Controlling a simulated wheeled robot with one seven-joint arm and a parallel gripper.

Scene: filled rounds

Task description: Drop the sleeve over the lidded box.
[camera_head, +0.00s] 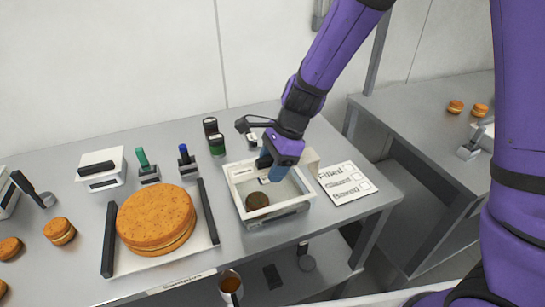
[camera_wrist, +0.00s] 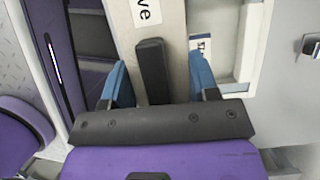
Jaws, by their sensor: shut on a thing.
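My gripper (camera_head: 278,172) is over the back right part of a pale open-topped tray (camera_head: 243,207). In the wrist view, its two blue fingers (camera_wrist: 162,82) are on either side of a beige piece (camera_wrist: 180,72) with a label ending in "ve", which I take to be the sleeve, with a dark bar on its middle. The beige sleeve (camera_head: 309,157) also shows beside the gripper in the head view, mostly hidden. A dark round piece (camera_head: 257,201) lies in the tray. I cannot tell which thing is the lidded box; a white box (camera_head: 102,181) with a black bar on top stands at left.
A large filled cake round (camera_head: 156,216) lies on a board with black side bars. Stamps (camera_head: 148,172) stand behind it. A printed card (camera_head: 345,184) lies right of the tray. Small rounds (camera_head: 59,231) are at left. A cup (camera_head: 230,284) is on the lower shelf.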

